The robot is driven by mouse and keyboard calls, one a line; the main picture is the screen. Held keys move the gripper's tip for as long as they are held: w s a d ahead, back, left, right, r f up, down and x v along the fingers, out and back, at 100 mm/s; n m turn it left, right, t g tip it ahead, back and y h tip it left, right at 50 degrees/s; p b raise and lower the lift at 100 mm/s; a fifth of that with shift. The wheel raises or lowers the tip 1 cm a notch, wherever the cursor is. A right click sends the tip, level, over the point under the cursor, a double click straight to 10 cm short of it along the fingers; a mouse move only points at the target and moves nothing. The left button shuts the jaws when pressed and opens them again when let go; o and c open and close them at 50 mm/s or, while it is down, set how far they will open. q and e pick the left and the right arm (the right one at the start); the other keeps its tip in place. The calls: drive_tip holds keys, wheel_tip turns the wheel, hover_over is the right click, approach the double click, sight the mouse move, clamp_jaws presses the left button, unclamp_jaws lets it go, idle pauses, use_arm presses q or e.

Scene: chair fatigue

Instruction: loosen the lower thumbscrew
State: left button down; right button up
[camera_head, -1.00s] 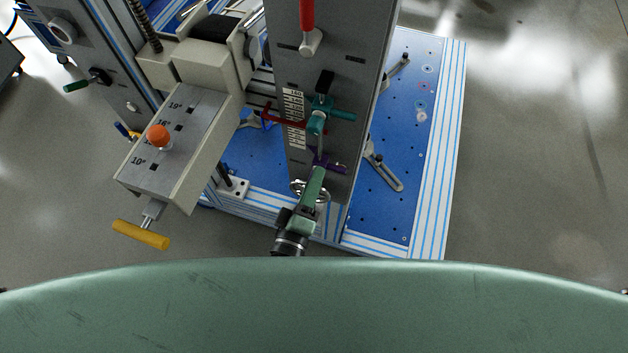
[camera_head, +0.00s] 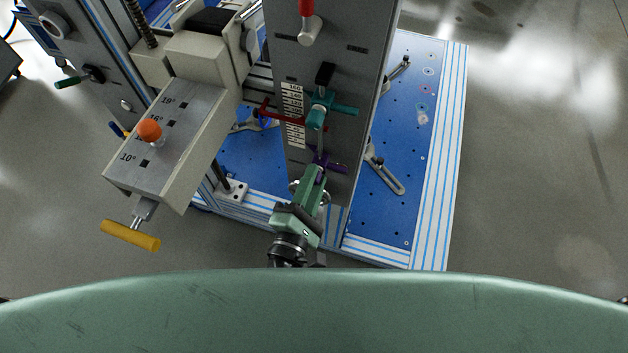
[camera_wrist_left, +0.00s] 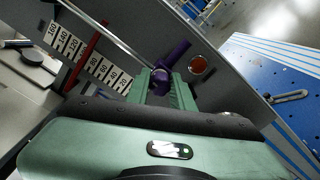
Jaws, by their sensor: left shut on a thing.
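The purple thumbscrew (camera_head: 328,162), the lower one, sits on the grey upright panel (camera_head: 350,75) below a teal thumbscrew (camera_head: 340,110). In the left wrist view the purple thumbscrew (camera_wrist_left: 170,58) shows between my fingers, with one wing sticking out beyond them. My left gripper (camera_head: 315,172) comes up from below in the head view and is shut on the purple thumbscrew; in the wrist view the gripper (camera_wrist_left: 162,82) hides its lower part. My right gripper is in neither view.
A red pointer (camera_head: 275,113) crosses the number scale (camera_head: 293,100) left of the thumbscrews. A beige block with an orange knob (camera_head: 150,130) and a yellow handle (camera_head: 130,235) stands at left. The blue perforated base plate (camera_head: 395,130) lies at right.

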use_arm(q)
drive_tip(key=shift+n, duration=0.5)
drive_tip(key=c, duration=1.2)
unclamp_jaws()
drive_tip(key=b+v, duration=0.2)
drive_tip(key=v, duration=0.5)
drive_tip(key=shift+s+a, duration=0.15)
drive_tip(key=shift+s, duration=0.2)
